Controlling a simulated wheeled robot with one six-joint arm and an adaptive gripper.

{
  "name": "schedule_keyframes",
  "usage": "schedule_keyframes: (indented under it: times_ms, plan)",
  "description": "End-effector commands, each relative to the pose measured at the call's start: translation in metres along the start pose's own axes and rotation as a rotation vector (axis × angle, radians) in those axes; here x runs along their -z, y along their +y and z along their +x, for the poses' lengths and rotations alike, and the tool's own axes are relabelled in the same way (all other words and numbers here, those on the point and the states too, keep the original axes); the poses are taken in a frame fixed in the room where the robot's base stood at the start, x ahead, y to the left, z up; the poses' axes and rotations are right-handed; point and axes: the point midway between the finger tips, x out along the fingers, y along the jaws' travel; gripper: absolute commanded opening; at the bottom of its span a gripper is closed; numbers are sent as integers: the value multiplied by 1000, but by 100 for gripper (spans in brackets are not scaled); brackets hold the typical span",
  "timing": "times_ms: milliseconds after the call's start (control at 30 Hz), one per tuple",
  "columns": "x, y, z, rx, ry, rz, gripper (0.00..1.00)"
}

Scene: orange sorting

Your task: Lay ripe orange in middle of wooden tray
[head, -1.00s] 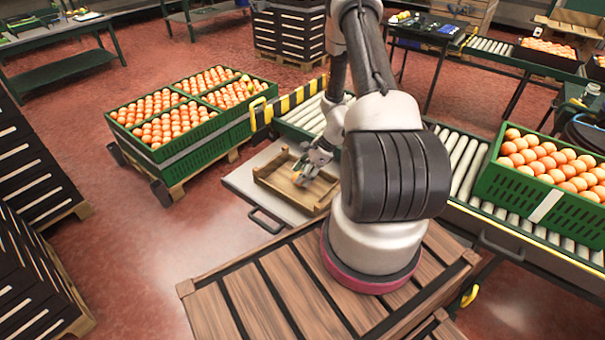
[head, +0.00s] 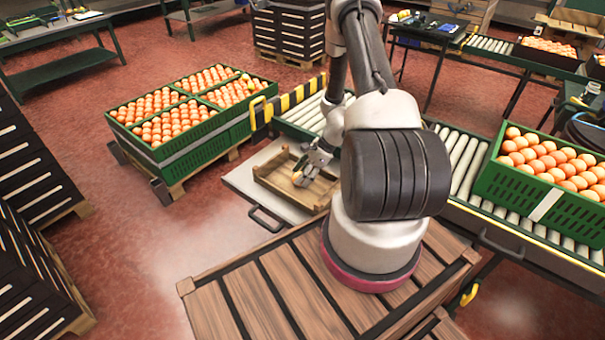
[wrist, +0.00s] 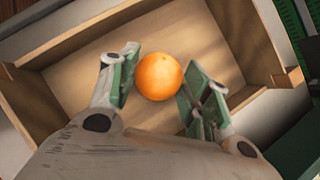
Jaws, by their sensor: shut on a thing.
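A single orange (wrist: 159,77) sits between the two fingers of my gripper (wrist: 165,90) in the wrist view. The green finger pads are closed on its sides. Behind it is the bare floor of the wooden tray (wrist: 75,88), with the tray's walls around. In the head view the tray (head: 283,198) stands on a pale surface beside the conveyor, and my gripper (head: 305,175) is inside its outline, near the middle. The orange is tiny there and mostly hidden by the fingers. I cannot tell whether it touches the tray floor.
A green crate of oranges (head: 545,205) stands on the roller conveyor (head: 458,165) at the right. Green crates full of oranges (head: 190,150) stand on a pallet at the left. My arm hides part of the conveyor. The tray holds nothing else visible.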

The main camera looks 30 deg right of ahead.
Motion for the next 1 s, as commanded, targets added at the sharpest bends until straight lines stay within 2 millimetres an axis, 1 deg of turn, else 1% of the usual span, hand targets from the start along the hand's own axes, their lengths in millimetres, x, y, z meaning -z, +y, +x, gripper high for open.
schedule_keyframes:
  times_ms: [300,333,433,467,700,800,1000]
  plan:
    - [1,0,2,1,0,0,23]
    - [1,0,2,1,0,0,52]
    - [1,0,2,0,0,0,70]
    - [1,0,2,0,0,0,73]
    - [1,0,2,0,0,0,73]
    - [1,0,2,0,0,1,90]
    - [1,0,2,0,0,0,91]
